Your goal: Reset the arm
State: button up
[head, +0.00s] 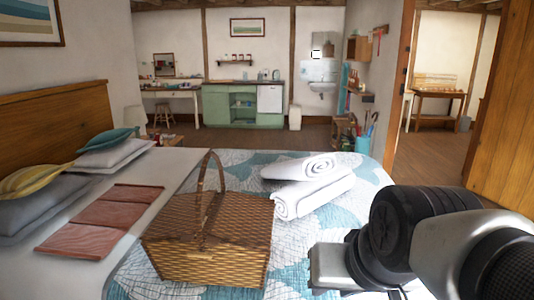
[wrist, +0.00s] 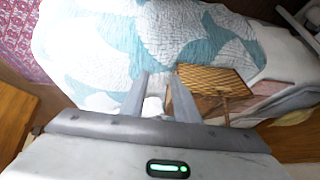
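My gripper (wrist: 160,78) shows in the wrist view with its two grey fingers apart. It is pointed down over the bed, whose white and teal quilt (wrist: 85,50) lies beyond the fingertips. A small white shape shows between the fingers; I cannot tell what it is, and nothing is clearly held. In the head view my arm reaches in from the lower right, above the bed's right side. The gripper's fingers cannot be made out there.
A wicker basket (head: 210,240) with an upright handle stands on the bed; it also shows in the wrist view (wrist: 215,78), right of my fingers. Rolled white towels (head: 310,185) lie behind it. A folded red cloth (head: 100,220) and pillows (head: 45,205) lie left. Floor is open beyond.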

jog(key=s+d, duration=0.3)
notch_tip(320, 180, up, 26)
jog(key=h+p, duration=0.1)
jog(key=p, duration=2.5)
jog(key=shift+s+d+n+g, duration=0.15)
jog(key=shift+s+n+g, duration=0.15)
jog(key=shift+g, duration=0.1)
